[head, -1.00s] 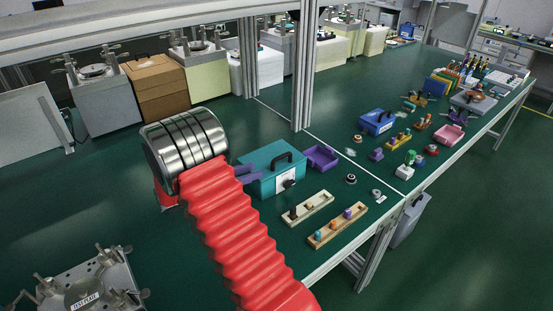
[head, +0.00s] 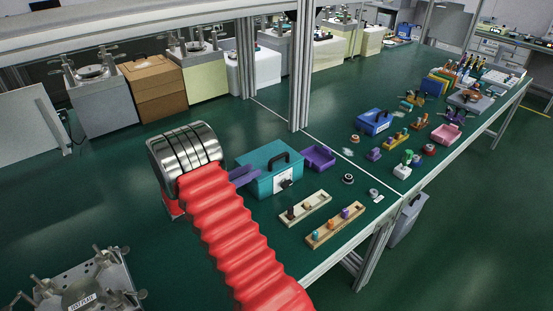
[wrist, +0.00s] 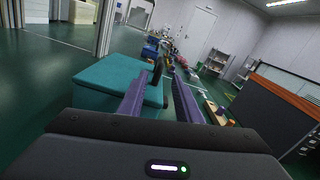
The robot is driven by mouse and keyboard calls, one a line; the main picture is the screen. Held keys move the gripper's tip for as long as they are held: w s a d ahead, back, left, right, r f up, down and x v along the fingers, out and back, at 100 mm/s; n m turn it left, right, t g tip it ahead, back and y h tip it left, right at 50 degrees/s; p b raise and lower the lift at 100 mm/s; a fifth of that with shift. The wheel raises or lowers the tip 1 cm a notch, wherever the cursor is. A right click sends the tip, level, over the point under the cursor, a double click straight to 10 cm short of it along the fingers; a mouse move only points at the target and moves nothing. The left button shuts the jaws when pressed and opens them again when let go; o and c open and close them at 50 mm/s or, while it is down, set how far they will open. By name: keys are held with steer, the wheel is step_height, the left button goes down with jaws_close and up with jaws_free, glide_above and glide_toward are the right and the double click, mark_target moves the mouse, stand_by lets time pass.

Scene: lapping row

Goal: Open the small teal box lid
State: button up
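The teal box (head: 262,183) stands on the green bench with its lid down. It has a black handle (head: 289,157) on top, and a white label and a black latch (head: 287,184) on its front side. My gripper (head: 256,172) is at the box's left side in the head view, with its purple fingertips close to the wall. I cannot tell if they touch it. In the wrist view the teal box (wrist: 95,92) is at the left. The purple fingers of my gripper (wrist: 161,80) are apart, with nothing held between them.
A purple tray (head: 319,158) stands right behind the box. Two wooden strips with pegs (head: 306,208) (head: 335,227) lie in front, near the bench edge. A blue box (head: 375,122) and small parts are farther right. A metal post (head: 301,75) rises behind.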

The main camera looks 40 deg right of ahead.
mark_target(274, 158)
steer(key=d, duration=0.3)
steer(key=s+d, duration=0.1)
steer(key=d, duration=0.7)
steer(key=shift+s+d, duration=0.15)
steer(key=shift+c, duration=0.3)
jaws_close()
steer(key=shift+s+d, duration=0.15)
steer(key=shift+d, duration=0.3)
steer(key=shift+a, duration=0.4)
steer(key=shift+w+a, duration=0.25)
